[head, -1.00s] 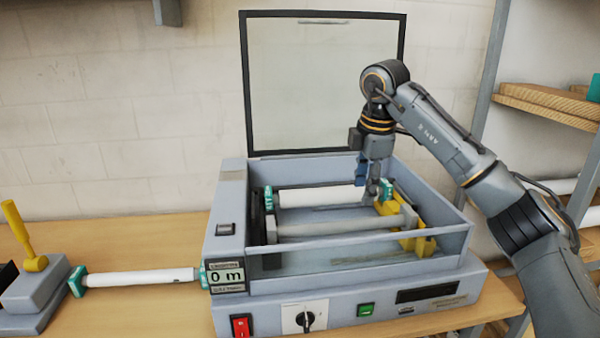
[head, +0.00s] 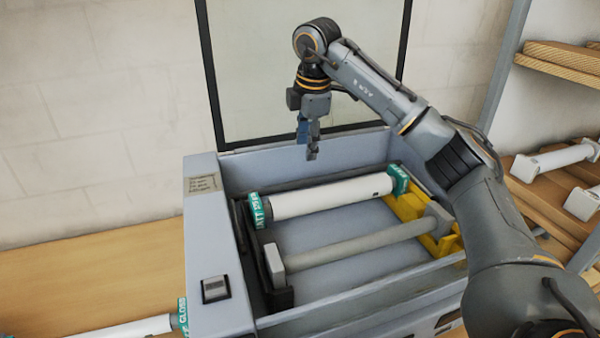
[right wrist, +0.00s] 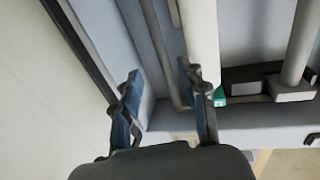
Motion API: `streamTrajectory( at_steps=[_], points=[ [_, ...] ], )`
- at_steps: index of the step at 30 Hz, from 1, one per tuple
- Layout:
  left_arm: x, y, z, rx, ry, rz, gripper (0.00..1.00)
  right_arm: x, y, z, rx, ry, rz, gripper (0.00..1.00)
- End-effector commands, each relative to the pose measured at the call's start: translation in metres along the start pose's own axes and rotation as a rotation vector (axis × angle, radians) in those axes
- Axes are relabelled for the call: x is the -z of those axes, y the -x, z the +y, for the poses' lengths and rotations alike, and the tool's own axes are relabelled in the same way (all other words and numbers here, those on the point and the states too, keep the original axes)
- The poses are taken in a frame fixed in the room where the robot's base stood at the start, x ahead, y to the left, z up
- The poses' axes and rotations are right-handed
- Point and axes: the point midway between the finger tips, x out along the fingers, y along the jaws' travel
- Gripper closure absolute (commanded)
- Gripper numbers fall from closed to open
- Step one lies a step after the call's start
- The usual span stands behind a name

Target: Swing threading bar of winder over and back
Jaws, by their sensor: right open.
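The threading bar (head: 350,243) looks to be the grey rod between two grey end blocks, lying at the front of the winder's open housing (head: 214,240). Behind it is a white roll (head: 330,196) with teal end caps. My right gripper (head: 312,152) points down above the back of the housing, behind the roll and apart from the bar. In the right wrist view my right gripper (right wrist: 161,78) is open and empty; the bar (right wrist: 303,45) and its end block (right wrist: 290,88) show at the right edge. My left gripper is out of view.
The raised clear lid (head: 305,70) stands behind the housing, close to my right gripper. A yellow bracket (head: 410,207) sits inside at the right. A shelf with white rolls (head: 553,160) stands at the right. Another white roll (head: 130,327) lies at lower left.

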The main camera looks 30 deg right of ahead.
Motion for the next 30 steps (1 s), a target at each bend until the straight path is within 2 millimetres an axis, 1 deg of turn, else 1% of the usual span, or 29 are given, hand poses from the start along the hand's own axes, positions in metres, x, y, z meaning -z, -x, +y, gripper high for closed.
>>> streamTrajectory(
  at_steps=[1, 2, 5, 9, 12, 15, 21, 25, 29, 30],
  points=[
    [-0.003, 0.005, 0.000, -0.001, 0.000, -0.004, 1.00, -0.001, -0.010, -0.001, 0.006, -0.001, -0.003, 0.57],
    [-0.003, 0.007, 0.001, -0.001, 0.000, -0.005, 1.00, -0.001, -0.017, 0.000, 0.006, -0.001, -0.003, 0.57],
    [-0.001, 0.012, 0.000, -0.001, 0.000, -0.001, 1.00, -0.001, -0.038, -0.001, 0.006, 0.000, -0.002, 0.57],
    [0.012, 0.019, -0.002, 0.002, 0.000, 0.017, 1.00, 0.000, -0.067, -0.001, 0.005, 0.000, -0.002, 0.57],
    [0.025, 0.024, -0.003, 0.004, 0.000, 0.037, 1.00, -0.001, -0.085, -0.001, 0.004, -0.001, -0.001, 0.57],
    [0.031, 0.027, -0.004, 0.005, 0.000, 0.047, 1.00, -0.001, -0.098, 0.000, 0.002, -0.002, -0.001, 0.57],
    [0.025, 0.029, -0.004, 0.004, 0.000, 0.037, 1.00, 0.000, -0.110, 0.000, 0.000, -0.001, 0.000, 0.57],
    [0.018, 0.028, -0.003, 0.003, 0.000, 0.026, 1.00, 0.000, -0.112, 0.000, 0.000, 0.000, 0.000, 0.57],
    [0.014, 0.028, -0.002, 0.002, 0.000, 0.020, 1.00, 0.000, -0.111, 0.000, 0.000, 0.000, 0.000, 0.57],
    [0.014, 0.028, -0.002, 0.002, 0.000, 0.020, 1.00, 0.000, -0.111, 0.000, 0.000, 0.000, 0.000, 0.65]
  ],
)
